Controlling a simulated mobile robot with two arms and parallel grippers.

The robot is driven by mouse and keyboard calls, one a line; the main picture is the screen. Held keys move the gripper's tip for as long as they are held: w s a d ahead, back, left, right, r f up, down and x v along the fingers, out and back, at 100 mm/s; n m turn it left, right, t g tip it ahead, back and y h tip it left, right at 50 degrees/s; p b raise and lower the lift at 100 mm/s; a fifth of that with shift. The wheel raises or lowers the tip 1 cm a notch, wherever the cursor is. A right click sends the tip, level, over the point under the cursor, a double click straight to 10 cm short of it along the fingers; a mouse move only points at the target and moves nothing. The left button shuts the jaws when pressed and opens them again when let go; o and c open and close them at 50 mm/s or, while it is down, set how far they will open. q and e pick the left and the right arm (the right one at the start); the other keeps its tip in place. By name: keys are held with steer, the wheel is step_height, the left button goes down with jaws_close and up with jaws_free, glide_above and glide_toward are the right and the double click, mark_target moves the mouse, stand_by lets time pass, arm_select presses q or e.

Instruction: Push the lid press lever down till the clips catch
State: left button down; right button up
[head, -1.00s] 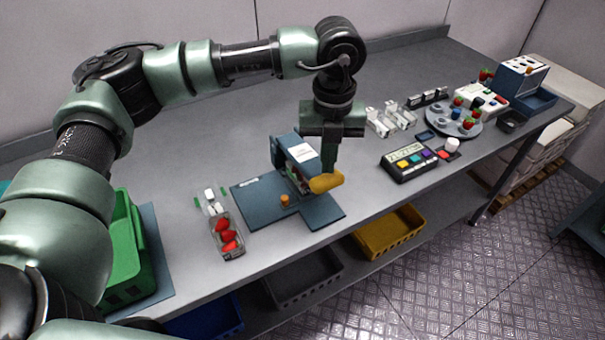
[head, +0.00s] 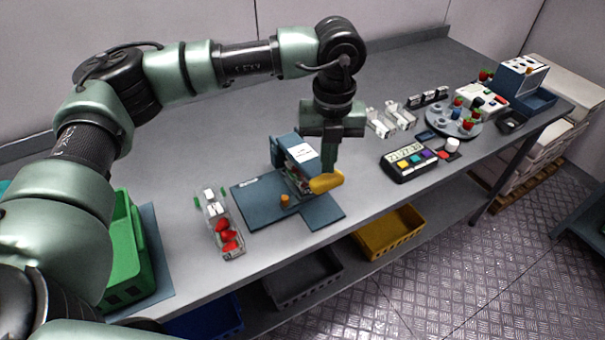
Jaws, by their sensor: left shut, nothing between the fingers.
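The lid press (head: 284,150) is a blue block on a blue base plate (head: 262,212) near the table's front edge. Its lever ends in a yellow handle (head: 325,183) at the press's right side. My left gripper (head: 328,168) points down from above, shut and empty, with its fingertips at the handle. Whether they touch it is hard to tell. A clear punnet (head: 232,247) with red berries stands left of the base plate, its lid side toward the back. I cannot see a clip catching. My right gripper is out of view.
A green crate (head: 125,250) stands at the left. A keypad box with a display (head: 410,162), a round tray of berries and pots (head: 453,122) and clear punnets (head: 390,121) are to the right. Yellow (head: 388,233) and grey bins sit below the tabletop.

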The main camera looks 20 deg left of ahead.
mark_target(327, 177)
arm_select(q)
steer(key=shift+f, duration=0.15)
stand_by(0.3)
steer(key=shift+f+b, duration=2)
steer(key=shift+f, duration=0.15)
steer(key=shift+r, duration=0.2)
step_height(327, 177, up, 2)
steer(key=shift+p, duration=0.65)
steer(key=shift+r+p, duration=1.55)
steer(key=shift+r, duration=1.9)
